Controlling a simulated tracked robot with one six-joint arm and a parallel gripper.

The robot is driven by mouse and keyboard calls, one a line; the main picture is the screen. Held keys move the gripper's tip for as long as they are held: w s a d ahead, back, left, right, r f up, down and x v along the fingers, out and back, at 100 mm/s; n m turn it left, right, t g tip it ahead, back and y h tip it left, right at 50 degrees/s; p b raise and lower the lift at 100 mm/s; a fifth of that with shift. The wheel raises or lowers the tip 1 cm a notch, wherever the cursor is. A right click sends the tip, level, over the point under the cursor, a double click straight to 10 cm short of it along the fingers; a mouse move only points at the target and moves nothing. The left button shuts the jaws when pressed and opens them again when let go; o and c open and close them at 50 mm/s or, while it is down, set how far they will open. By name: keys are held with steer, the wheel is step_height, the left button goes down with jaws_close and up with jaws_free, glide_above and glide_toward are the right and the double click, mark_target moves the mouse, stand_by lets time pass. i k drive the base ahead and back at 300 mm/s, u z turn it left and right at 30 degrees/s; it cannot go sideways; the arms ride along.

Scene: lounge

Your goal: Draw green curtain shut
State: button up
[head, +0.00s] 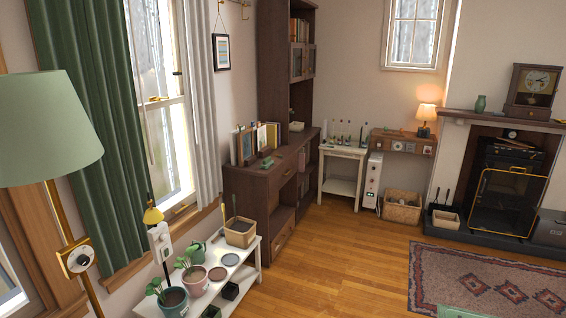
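The green curtain (88,130) hangs in folds at the left side of the window (160,100). It is gathered there, and much of the glass to its right is uncovered. A pale whitish curtain (203,100) hangs at the window's right side. The top of the green curtain is cut off by the picture edge. The floor lamp's green shade (45,125) hides part of its left side. My gripper is not in view.
The brass floor lamp pole (68,225) stands in front of the curtain. A low white plant bench (245,277) with several pots stands below the window. A wooden desk (250,185) is beyond it. The wooden floor (340,270) is clear up to the patterned rug (480,275).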

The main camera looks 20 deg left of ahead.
mark_target(111, 14)
steer(key=i, duration=2.05)
steer(key=u, duration=1.6)
steer(key=i, duration=0.9)
